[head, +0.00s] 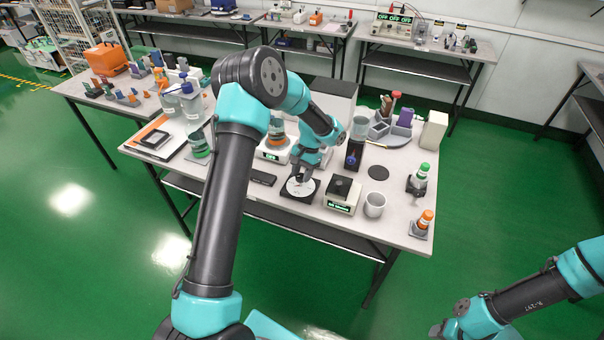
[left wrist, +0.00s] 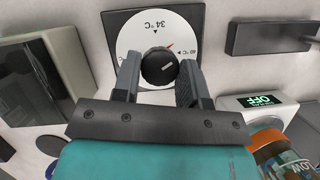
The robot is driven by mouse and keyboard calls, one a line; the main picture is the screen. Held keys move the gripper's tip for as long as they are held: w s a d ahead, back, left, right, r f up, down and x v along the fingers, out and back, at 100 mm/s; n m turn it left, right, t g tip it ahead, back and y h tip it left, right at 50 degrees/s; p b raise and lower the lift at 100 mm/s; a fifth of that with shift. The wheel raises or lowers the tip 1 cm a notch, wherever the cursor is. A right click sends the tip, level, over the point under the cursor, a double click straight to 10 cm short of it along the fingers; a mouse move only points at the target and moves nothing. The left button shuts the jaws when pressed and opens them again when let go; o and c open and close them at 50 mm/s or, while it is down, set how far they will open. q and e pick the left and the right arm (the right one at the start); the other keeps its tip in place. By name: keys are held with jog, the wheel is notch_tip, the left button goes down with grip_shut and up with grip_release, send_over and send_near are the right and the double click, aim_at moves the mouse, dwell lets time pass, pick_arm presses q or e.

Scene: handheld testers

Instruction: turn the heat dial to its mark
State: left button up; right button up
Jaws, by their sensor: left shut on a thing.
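The heat dial is a round black knob (left wrist: 158,67) on a white disc (left wrist: 133,38) set in a dark square plate (left wrist: 112,18). A red pointer line shows just above the knob, slanting up to the right. In the head view the white disc (head: 296,188) lies near the table's front edge, partly under my left gripper (head: 301,178). My left gripper (left wrist: 159,80) is shut on the knob, one finger each side.
A box with a lit green display (head: 341,196) stands right of the dial, with a white mug (head: 375,205) beyond it. A dark flat bar (head: 263,178) lies to the left. A scale carrying an orange-banded bottle (head: 277,140) stands behind left. My right arm is at lower right, off the table.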

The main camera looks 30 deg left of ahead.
pick_arm(q)
jog(key=n+h, duration=0.1)
jog(key=n, duration=0.2)
jog(key=n+h, duration=0.1)
jog(key=n, duration=0.2)
jog(key=shift+a+n+t, duration=0.2)
jog(key=shift+n+t, duration=0.1)
jog(key=n+h, duration=0.1)
jog(key=n, duration=0.1)
jog(key=n+t, duration=0.1)
jog(key=n, duration=0.2)
jog(key=shift+s+a+h, duration=0.1)
jog(key=shift+h, duration=0.3)
jog(key=o, duration=0.9)
jog(key=shift+r, duration=0.1)
jog(key=v, duration=1.7)
jog(key=shift+s+a, duration=0.15)
